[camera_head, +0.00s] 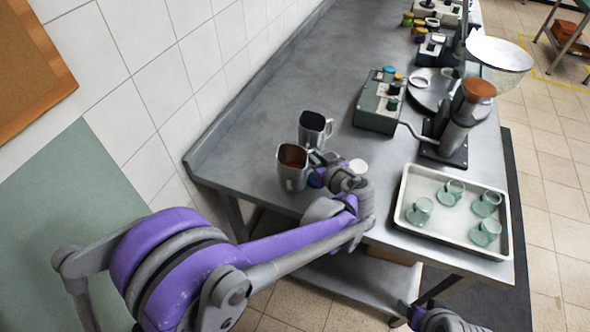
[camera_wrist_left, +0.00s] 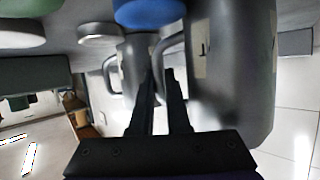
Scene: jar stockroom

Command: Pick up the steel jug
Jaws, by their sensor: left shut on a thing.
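Two steel jugs are near the left end of the grey bench. The nearer jug (camera_head: 292,182) has a brown inside, and the farther jug (camera_head: 312,138) looks dark inside. My left gripper (camera_head: 317,161) is at the nearer jug's right side. In the left wrist view that jug (camera_wrist_left: 240,75) fills the right side, and the left gripper's fingers (camera_wrist_left: 160,75) are shut on its handle. I cannot tell whether its base touches the bench. Part of my right arm shows at the bottom edge; its jaws are unclear.
A blue round top (camera_wrist_left: 148,12) and a pale lid (camera_head: 357,166) are close to my left gripper. A white tray (camera_head: 407,190) with several green cups stands to the right. A green control box (camera_head: 378,112) and a grinder (camera_head: 452,137) stand behind. A tiled wall borders the left.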

